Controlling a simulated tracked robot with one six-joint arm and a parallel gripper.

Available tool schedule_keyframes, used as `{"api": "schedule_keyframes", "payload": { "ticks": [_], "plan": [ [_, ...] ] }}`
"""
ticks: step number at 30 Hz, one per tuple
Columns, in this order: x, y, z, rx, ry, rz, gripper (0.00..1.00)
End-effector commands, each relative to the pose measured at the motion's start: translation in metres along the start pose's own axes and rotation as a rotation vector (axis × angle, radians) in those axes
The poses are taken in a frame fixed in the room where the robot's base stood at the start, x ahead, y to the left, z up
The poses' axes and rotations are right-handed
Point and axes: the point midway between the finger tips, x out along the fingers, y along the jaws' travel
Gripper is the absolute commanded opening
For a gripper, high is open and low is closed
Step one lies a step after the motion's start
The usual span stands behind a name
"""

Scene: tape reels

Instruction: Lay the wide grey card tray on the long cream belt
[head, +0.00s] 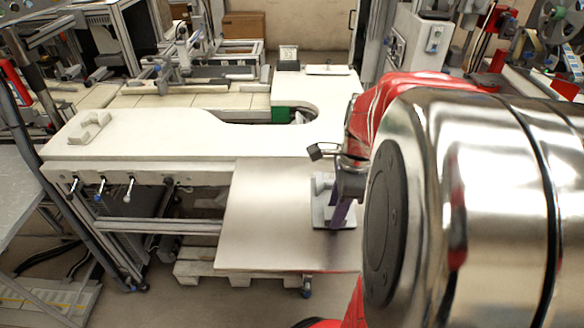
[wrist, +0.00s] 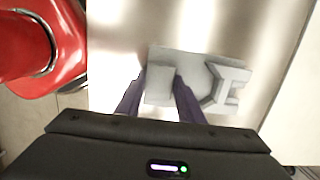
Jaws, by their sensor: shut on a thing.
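The grey card tray (head: 322,212) is at the steel table in the head view, partly hidden by my gripper (head: 341,215). In the wrist view the tray (wrist: 190,58) shows a raised grey block between my two purple fingers (wrist: 160,78). My gripper is shut on this block. I cannot tell whether the tray touches the steel or hangs just above it. The long cream belt (head: 185,132) runs to the left behind the steel table, in the head view only.
A pale notched block (head: 89,127) lies at the belt's left end. The belt's middle is clear. The steel table (head: 265,215) is bare left of the tray. A green box (head: 281,115) sits by the curved cut-out behind.

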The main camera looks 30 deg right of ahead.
Motion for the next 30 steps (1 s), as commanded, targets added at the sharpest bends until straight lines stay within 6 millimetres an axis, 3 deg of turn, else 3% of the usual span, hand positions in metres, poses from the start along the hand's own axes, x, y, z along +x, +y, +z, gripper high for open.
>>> {"api": "schedule_keyframes", "payload": {
  "ticks": [18, 30],
  "plan": [
    [-0.089, 0.0, 0.011, -0.001, 0.001, -0.002, 0.07],
    [-0.095, 0.0, 0.012, 0.0, 0.0, -0.001, 0.07]
  ]
}}
